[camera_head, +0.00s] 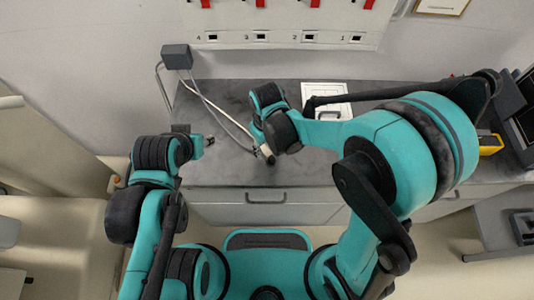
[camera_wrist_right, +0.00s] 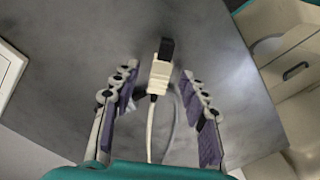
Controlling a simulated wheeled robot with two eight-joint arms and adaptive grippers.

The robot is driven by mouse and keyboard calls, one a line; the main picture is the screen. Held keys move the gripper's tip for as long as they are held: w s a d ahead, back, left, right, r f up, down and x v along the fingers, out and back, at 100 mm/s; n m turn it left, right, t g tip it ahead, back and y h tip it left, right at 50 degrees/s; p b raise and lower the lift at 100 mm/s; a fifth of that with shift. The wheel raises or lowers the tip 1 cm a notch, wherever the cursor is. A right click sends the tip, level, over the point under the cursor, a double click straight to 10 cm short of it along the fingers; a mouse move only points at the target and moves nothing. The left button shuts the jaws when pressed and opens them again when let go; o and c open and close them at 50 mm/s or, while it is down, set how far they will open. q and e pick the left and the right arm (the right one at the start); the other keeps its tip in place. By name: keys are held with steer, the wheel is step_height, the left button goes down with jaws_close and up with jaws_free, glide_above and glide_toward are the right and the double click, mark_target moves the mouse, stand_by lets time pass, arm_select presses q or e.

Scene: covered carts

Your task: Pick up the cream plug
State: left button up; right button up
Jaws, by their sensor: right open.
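The cream plug (camera_wrist_right: 159,74) has a black tip and shows in the middle of the right wrist view, over the dark grey counter (camera_head: 225,172). A pale cable runs back from it between my fingers. My right gripper (camera_head: 264,147) is open, with one finger on each side of the plug and a visible gap to it on both sides. In the head view the gripper hides most of the plug. My left gripper (camera_head: 207,141) is above the left part of the counter, apart from the plug; its fingers are too small to read.
A grey box (camera_head: 177,57) on a bent stand is at the back left, with the cable leading from it. A white framed panel (camera_head: 326,97) lies at the back. A yellow object (camera_head: 490,144) is at the right. The counter's front middle is clear.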

steer(key=shift+f, duration=0.9)
steer(key=shift+c, duration=0.3)
jaws_close()
steer(key=shift+r, duration=0.1)
